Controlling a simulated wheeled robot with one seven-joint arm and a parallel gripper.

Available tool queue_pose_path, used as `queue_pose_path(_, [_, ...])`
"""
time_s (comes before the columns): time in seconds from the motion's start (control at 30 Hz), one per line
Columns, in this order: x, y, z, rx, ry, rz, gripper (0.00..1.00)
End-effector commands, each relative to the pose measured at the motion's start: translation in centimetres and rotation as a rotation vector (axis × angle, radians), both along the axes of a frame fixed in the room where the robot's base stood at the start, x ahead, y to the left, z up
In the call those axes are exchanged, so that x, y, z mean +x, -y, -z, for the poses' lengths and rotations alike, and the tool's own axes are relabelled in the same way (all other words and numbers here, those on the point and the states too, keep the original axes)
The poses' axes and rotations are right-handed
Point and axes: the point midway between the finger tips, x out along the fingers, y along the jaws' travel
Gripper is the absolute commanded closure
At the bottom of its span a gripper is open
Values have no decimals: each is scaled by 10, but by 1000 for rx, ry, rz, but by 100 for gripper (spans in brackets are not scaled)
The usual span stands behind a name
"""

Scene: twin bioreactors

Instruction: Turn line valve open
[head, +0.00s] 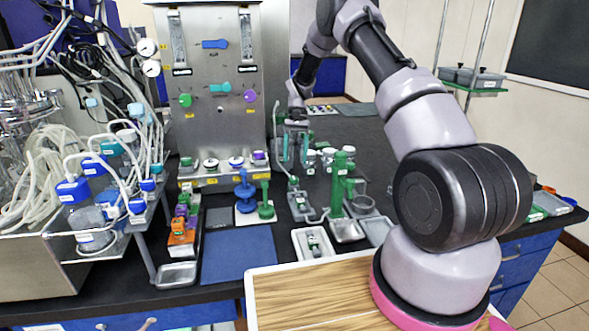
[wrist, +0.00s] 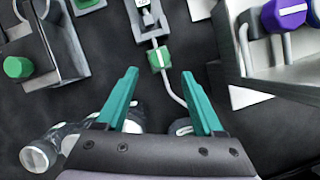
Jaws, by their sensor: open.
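A small green valve (wrist: 160,59) with a pale mark on it sits on a thin line in the wrist view. A grey fitting lies on its far side and a pale tube curves away on its near side. In the head view the green valve (head: 293,181) shows small, below my gripper. My gripper (wrist: 160,76) is open, with its two teal fingers pointing toward the valve, one to each side of the line. Nothing is between the fingers except the view of the valve and tube. The gripper also shows in the head view (head: 294,150).
A metal holder with a purple cap (wrist: 284,14) is at the right of the wrist view, and a bracket with a green knob (wrist: 18,67) at the left. Clear vessels (wrist: 45,148) lie near the gripper's base.

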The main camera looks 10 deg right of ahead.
Motion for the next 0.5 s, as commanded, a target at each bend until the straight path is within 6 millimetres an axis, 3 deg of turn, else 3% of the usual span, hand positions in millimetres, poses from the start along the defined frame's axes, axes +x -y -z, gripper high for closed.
queue_pose_path(0.2, [13, 5, -33, -1, 2, 0, 31])
queue_pose_path(0.5, [16, 7, -42, -1, 0, -1, 31])
